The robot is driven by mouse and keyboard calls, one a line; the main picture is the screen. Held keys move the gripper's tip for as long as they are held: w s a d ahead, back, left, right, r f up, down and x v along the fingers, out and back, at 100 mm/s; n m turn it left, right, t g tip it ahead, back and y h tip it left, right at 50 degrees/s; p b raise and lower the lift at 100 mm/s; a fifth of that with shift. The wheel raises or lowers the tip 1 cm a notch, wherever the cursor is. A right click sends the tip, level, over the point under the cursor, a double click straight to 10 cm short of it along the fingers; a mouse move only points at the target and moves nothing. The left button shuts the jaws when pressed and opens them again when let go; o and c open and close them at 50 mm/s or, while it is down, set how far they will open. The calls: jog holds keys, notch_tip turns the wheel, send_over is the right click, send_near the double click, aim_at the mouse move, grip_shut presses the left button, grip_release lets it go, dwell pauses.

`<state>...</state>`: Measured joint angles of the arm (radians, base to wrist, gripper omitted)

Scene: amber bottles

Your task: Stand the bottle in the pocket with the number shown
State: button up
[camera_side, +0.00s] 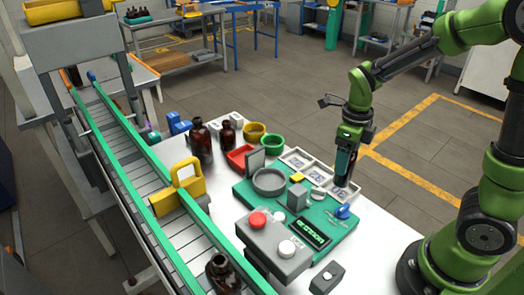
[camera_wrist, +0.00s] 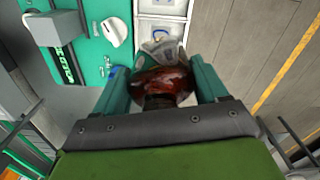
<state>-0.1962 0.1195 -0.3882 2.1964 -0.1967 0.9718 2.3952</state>
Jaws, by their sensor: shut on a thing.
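My gripper (camera_side: 344,168) points down over the near end of a row of white pockets (camera_side: 298,158). In the wrist view its green fingers (camera_wrist: 161,82) are shut on a glossy amber bottle (camera_wrist: 162,84). The side view barely shows this bottle, as the fingers cover it. The bottle is above or in the nearest pocket; I cannot tell whether its base touches. A green panel (camera_side: 245,190) beside the pockets carries a lit display (camera_side: 310,232), whose digits I cannot read.
A conveyor (camera_side: 165,215) with green rails and a yellow gate (camera_side: 180,188) runs along the left, with an amber bottle (camera_side: 222,274) at its near end. A blue knob (camera_side: 344,212) sits close to my gripper.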

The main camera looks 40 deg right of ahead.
jog(key=shift+f, duration=2.1)
jog(key=o, duration=1.2)
jog(key=shift+f, duration=0.15)
